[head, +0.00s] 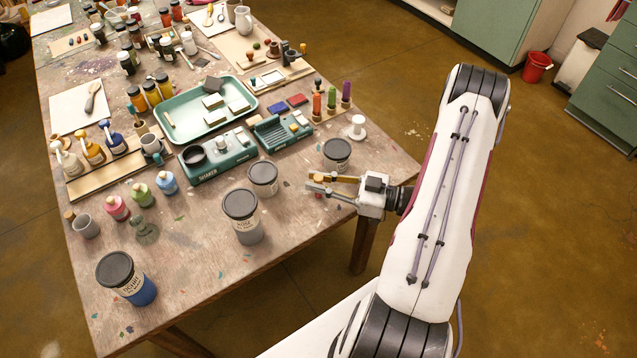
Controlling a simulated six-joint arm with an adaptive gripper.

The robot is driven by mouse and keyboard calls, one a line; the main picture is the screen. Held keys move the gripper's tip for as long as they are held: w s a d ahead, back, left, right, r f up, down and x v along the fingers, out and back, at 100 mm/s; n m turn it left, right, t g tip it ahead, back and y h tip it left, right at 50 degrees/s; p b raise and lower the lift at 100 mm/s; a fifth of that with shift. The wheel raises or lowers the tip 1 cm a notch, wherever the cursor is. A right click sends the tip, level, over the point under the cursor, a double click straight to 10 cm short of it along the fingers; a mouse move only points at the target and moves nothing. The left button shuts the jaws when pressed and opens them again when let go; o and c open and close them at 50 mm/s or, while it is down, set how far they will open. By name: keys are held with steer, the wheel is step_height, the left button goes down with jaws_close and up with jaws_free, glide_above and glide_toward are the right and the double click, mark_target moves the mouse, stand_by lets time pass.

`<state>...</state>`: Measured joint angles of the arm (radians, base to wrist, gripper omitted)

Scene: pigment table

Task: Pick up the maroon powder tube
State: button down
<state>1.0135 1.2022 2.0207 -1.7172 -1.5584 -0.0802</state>
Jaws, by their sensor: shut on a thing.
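My gripper (318,183) is low over the front right part of the table, pointing left. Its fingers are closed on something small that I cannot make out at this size. Several coloured powder tubes stand upright at the table's right side, behind the gripper: an orange tube (317,105), a green tube (331,99) and a purple tube (346,92). I cannot clearly pick out a maroon tube in this view.
Dark-lidded jars stand close to my gripper: one behind it (337,152), one to its left (263,177) and one front left (240,205). A jar of blue (135,288) is further left. A teal shaker (218,160) stands behind. Bare table (190,250) lies front left.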

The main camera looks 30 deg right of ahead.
steer(key=shift+r, duration=0.1)
steer(key=shift+r, duration=4.85)
